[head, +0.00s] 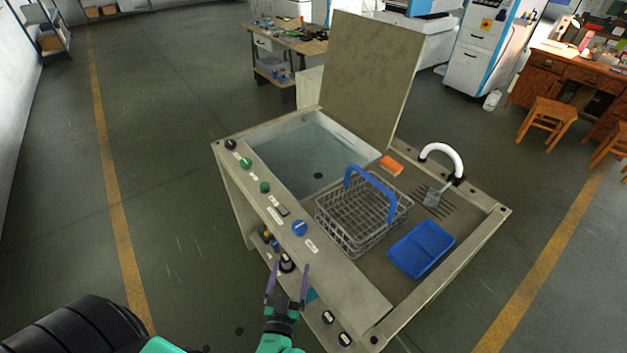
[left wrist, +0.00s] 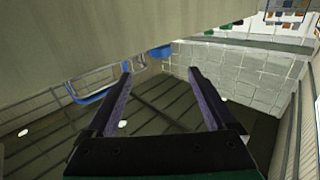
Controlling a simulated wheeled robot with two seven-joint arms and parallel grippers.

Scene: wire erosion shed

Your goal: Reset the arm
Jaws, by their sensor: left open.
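My left gripper (head: 287,283) is open and empty, at the front side of the wash station (head: 330,277), below its control edge. In the head view a dark knob or fitting (head: 287,262) shows between or just behind its fingertips; I cannot tell whether they touch it. In the left wrist view the open fingers (left wrist: 160,88) have purple inner pads with nothing between them, and point towards a blue pipe (left wrist: 92,97) and a light tiled wall (left wrist: 235,72). My right gripper is not in view.
The station holds a wire basket (head: 345,235) with a blue handle, a blue tray (head: 421,249), an orange sponge (head: 391,165), a white curved faucet (head: 442,150) and a water basin (head: 310,165). Its lid (head: 365,75) stands open. Free floor (head: 170,200) lies to the left.

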